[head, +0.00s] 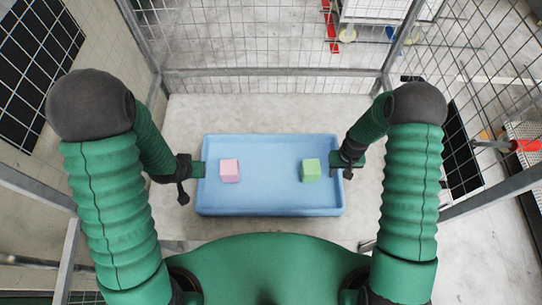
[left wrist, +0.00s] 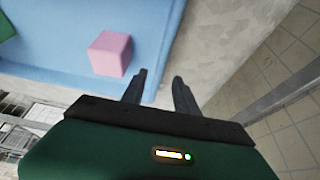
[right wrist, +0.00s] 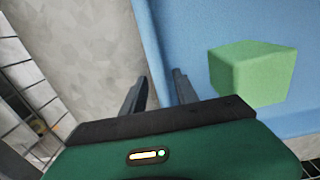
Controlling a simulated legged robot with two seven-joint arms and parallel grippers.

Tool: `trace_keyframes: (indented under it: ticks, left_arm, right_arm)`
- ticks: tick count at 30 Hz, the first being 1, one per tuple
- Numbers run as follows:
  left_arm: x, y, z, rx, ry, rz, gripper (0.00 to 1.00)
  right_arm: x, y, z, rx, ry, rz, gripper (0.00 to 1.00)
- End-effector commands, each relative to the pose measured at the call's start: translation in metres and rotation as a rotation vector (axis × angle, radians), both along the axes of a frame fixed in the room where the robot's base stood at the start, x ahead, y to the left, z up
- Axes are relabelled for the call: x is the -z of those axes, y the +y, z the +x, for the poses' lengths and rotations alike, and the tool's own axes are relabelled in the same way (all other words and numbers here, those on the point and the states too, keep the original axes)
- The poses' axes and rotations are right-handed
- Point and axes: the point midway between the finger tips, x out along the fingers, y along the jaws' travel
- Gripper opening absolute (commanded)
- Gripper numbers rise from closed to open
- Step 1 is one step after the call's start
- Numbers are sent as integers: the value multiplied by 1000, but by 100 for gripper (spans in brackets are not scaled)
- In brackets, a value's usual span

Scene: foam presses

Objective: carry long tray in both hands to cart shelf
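The long blue tray (head: 270,190) lies level across the middle of the head view, on or just above a pale grey surface. A pink block (head: 229,171) sits in its left part and a green block (head: 310,170) in its right part. My left gripper (head: 202,170) is at the tray's left end. In the left wrist view its fingers (left wrist: 159,82) stand apart on either side of the tray's rim. My right gripper (head: 340,160) is at the right end. In the right wrist view its fingers (right wrist: 161,78) also straddle the rim, with a gap between them.
Wire mesh fence panels (head: 280,35) with metal rails stand behind and at both sides. The pale surface (head: 270,112) around the tray is bare. Beyond the fence at the top right is a white rack (head: 385,10). I cannot identify the cart shelf.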

Motion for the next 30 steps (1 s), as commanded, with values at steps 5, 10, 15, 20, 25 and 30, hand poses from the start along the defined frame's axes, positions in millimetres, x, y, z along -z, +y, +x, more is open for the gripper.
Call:
trace_keyframes:
  ticks: [5,10,15,20,25,30]
  left_arm:
    - [-16,0,-6,-1,0,0,36]
    - [-18,0,-7,0,1,0,36]
    - [-18,0,-7,0,0,0,36]
    - [-17,0,-7,0,0,0,36]
    - [-17,0,-6,0,1,0,36]
    - [-17,0,-6,0,1,0,36]
  right_arm:
    - [-1,0,1,0,0,0,36]
    - [-24,0,2,0,-4,-1,36]
    - [-70,0,2,0,-7,-1,36]
    - [-104,0,1,0,-4,-1,36]
    - [-119,0,0,0,-1,0,36]
    - [-119,0,0,0,0,0,36]
